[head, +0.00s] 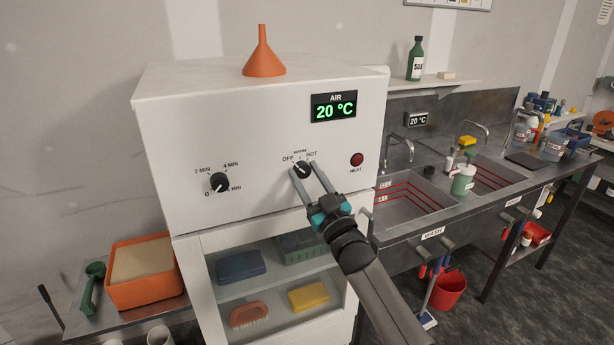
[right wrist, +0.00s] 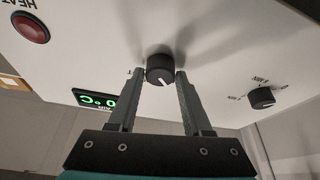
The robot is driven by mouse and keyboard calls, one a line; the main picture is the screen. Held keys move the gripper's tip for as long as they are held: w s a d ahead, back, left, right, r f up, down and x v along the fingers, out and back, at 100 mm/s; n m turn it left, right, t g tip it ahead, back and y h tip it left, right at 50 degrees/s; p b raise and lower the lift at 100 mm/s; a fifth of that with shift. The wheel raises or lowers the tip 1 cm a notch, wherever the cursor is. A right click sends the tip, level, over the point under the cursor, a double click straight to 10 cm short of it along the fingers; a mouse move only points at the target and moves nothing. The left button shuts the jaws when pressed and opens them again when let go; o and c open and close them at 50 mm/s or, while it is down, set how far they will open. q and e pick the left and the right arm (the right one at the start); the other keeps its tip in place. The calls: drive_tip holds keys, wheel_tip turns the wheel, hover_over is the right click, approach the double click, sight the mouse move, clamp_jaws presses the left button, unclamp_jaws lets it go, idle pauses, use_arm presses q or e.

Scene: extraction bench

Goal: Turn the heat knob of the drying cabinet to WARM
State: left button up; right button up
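The drying cabinet (head: 160,125) has a white front panel. Its black heat knob (head: 302,169) sits below the labels OFF, WARM and HOT. In the upside-down right wrist view the heat knob (right wrist: 160,69) has a white mark slanting down-right, which fits OFF. My right gripper (head: 306,170) has its two fingers on either side of the knob. In the right wrist view the right gripper (right wrist: 160,72) is open, with small gaps between knob and fingertips. The fingers partly hide the panel around the knob. My left gripper is out of view.
A timer knob (head: 219,182), a red HEAT lamp (head: 357,160) and an AIR display (head: 334,107) reading 20 °C share the panel. An orange funnel (head: 263,55) stands on top of the cabinet. Sponges and a brush lie on the shelves below. Sinks (head: 412,211) are to the right.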

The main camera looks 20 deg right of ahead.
clamp_jaws()
drive_tip(key=shift+m, duration=0.4)
drive_tip(key=m+h, duration=0.2)
drive_tip(key=m, duration=0.1)
drive_tip(key=m+h+p, duration=0.1)
drive_tip(key=m+h, duration=0.1)
drive_tip(key=m, duration=0.1)
drive_tip(key=shift+a, duration=0.15)
drive_tip(key=shift+m+g+h+p, duration=0.4)
drive_tip(key=shift+m+h+p, duration=0.7)
drive_tip(key=shift+m, duration=1.8)
drive_tip(key=shift+h, duration=0.3)
drive_tip(key=shift+o, duration=2.2)
unclamp_jaws()
drive_tip(key=shift+s, duration=0.1)
